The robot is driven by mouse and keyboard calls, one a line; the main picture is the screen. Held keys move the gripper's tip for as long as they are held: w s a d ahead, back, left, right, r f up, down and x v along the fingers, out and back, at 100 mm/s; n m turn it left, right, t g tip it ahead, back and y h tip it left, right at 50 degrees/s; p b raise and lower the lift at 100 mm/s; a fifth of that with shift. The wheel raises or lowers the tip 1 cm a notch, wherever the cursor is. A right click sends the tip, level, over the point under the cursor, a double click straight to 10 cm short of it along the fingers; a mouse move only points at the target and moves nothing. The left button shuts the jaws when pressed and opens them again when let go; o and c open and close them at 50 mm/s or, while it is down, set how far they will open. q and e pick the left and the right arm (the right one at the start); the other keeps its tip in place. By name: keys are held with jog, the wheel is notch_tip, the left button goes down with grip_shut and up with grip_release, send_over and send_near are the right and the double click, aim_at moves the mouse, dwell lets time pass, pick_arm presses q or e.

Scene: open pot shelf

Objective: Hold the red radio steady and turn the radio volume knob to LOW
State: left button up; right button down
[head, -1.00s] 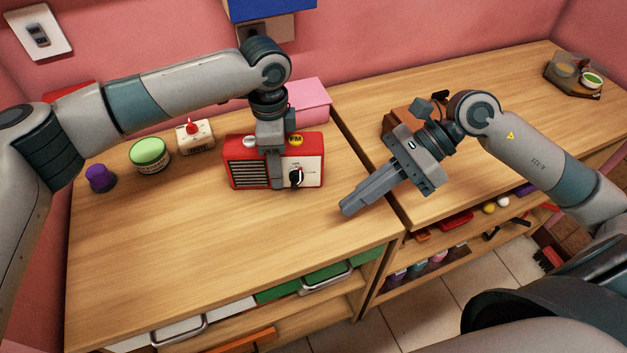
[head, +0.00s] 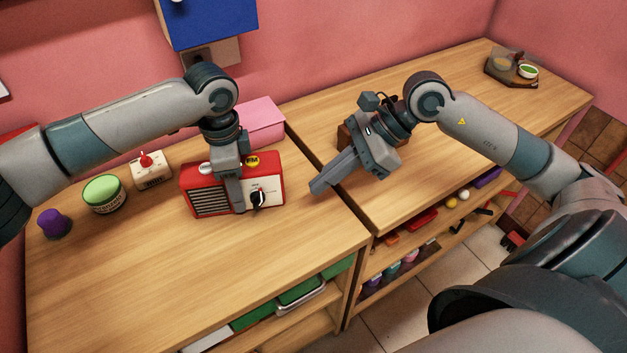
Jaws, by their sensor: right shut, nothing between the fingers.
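The red radio (head: 274,166) stands upright on the near wooden counter, with a dark speaker grille (head: 210,202) on its left. Its black volume knob (head: 258,199) sits on the white panel at the right of its front; the small markings are unreadable. My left gripper (head: 232,195) reaches down over the radio from above, one finger across the front just left of the knob. Its other finger is hidden, so its grip is unclear. My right gripper (head: 318,188) is shut and empty, right of the radio and apart from it, pointing down-left.
A pink box (head: 262,122) stands behind the radio. Left of it are a white box with a red button (head: 151,172), a green-lidded jar (head: 103,194) and a purple object (head: 54,223). A brown object (head: 345,136) is behind my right gripper. The counter front is clear.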

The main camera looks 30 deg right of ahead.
aim_at(258, 200)
jog(key=x, duration=0.8)
jog(key=shift+a, duration=0.15)
jog(key=a, duration=0.1)
jog(key=w+a+r, duration=0.1)
jog(key=shift+a, duration=0.25)
jog(key=shift+w+a+r, duration=0.2)
jog(key=shift+a+r, duration=0.1)
jog(key=shift+a, duration=0.2)
